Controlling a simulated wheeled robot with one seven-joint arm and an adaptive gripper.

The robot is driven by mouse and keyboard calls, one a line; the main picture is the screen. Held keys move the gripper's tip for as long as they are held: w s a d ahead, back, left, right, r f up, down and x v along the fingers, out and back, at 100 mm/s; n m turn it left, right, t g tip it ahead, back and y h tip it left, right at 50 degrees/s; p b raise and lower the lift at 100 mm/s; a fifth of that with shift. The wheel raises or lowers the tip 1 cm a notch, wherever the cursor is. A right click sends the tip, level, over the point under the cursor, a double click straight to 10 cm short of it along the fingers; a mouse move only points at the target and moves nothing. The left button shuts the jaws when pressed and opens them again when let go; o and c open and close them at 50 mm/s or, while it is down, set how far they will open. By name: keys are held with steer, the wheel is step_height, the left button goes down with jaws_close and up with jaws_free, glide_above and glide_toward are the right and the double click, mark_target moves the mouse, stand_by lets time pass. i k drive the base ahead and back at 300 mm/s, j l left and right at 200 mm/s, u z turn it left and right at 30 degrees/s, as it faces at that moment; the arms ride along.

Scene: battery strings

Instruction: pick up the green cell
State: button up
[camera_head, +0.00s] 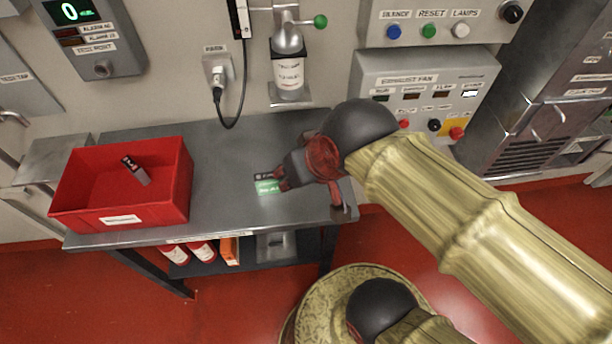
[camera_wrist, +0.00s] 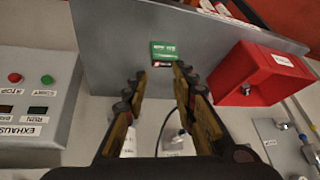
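The green cell (camera_head: 268,185) lies on the grey metal bench (camera_head: 228,152), toward its front right. It is a small green block with a dark end and a pale label. My gripper (camera_head: 279,180) is just above and beside it in the head view and hides part of that area. In the wrist view the green cell (camera_wrist: 164,52) is beyond the tips of my gripper (camera_wrist: 158,75), roughly centred between them. The two fingers are spread apart with nothing between them. The gap between fingertips and cell is hard to judge.
A red bin (camera_head: 122,190) with a dark cell (camera_head: 136,170) inside stands at the bench's left. A bottle in a wall holder (camera_head: 290,75) and a plugged cable (camera_head: 217,90) are behind. The exhaust fan panel (camera_head: 425,95) is at the right. Bench between bin and gripper is clear.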

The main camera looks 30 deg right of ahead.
mark_target(266, 182)
steer(key=j+z, duration=0.75)
steer(key=j, duration=0.25)
steer(key=k, duration=0.05)
